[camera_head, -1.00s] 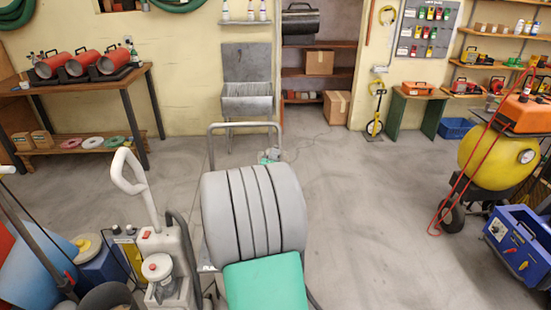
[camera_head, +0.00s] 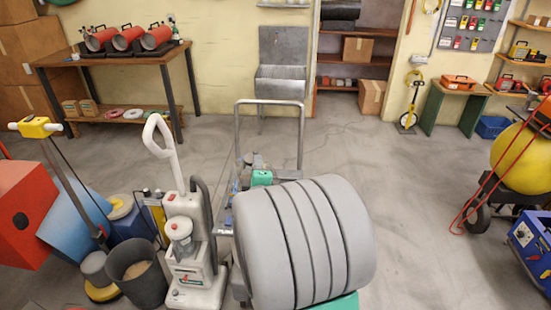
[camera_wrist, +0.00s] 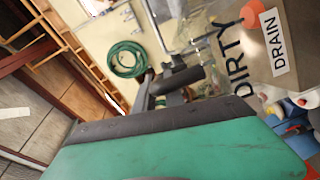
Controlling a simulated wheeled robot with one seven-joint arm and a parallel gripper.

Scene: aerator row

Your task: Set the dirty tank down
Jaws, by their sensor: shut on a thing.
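A clear tank (camera_wrist: 262,55) fills the upper right of the wrist view. It bears the black word DIRTY and a white DRAIN label, and it looks turned sideways in that picture. My gripper (camera_wrist: 168,82) is shut on the tank at a dark, handle-like part. The exact contact is hard to make out behind the green housing in the foreground. In the head view, my grey ribbed arm covers the lower middle, and neither my gripper nor the held tank can be made out there.
A white upright machine (camera_head: 195,265) and a dark bucket (camera_head: 137,285) stand left of my arm. A metal-framed cart (camera_head: 302,140) stands just behind it. A workbench (camera_head: 110,62) is at the back left. Open floor (camera_head: 425,190) lies to the right, before the yellow drum (camera_head: 521,158).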

